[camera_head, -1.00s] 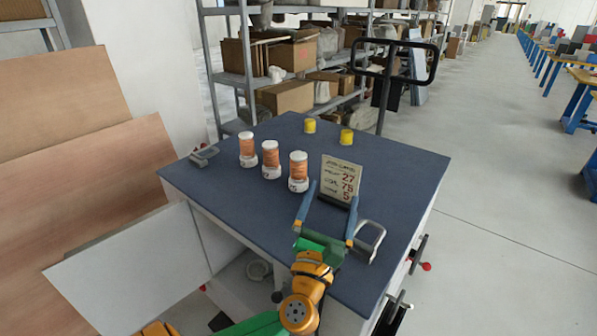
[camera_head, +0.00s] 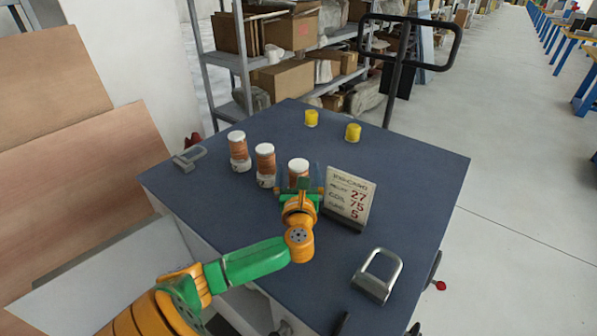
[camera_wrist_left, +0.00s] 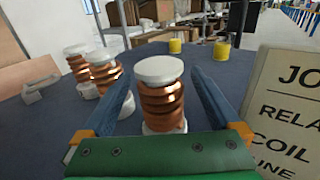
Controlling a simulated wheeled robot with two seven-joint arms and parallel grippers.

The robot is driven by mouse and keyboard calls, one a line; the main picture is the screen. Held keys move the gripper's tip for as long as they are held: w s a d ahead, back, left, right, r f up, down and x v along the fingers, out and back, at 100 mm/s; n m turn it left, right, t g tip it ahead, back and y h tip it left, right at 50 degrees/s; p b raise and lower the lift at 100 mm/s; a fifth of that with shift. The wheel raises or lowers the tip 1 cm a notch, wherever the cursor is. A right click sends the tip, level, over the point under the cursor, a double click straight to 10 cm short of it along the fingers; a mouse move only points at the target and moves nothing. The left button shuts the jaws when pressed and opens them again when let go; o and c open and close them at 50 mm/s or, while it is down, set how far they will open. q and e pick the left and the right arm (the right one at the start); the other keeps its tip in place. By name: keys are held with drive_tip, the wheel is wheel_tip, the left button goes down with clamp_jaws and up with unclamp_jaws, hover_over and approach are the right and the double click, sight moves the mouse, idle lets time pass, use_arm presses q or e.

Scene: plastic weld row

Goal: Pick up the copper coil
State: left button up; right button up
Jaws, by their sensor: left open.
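Three copper coils with white end caps stand upright in a row on the blue cart top: a left coil (camera_head: 239,151), a middle coil (camera_head: 265,165) and a right coil (camera_head: 298,169). My left gripper (camera_head: 297,180) is open at the right coil, and its hand hides the lower part of that coil in the head view. In the left wrist view the right coil (camera_wrist_left: 162,98) stands between the two blue fingers (camera_wrist_left: 162,100), with a gap visible on both sides. The other two coils (camera_wrist_left: 104,69) show behind it to the left. My right gripper is not in view.
A job card (camera_head: 348,198) stands close to the right of my left gripper. A grey padlock-shaped piece (camera_head: 378,275) lies at the front right, another metal piece (camera_head: 189,158) at the left edge. Two yellow cylinders (camera_head: 311,118) (camera_head: 353,132) stand at the back.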

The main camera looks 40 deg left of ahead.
use_arm(q)
drive_tip(key=shift+s+d+r, duration=0.25)
drive_tip(key=shift+d, duration=0.05)
drive_tip(key=c, duration=0.9)
clamp_jaws()
drive_tip(key=shift+w, duration=0.1)
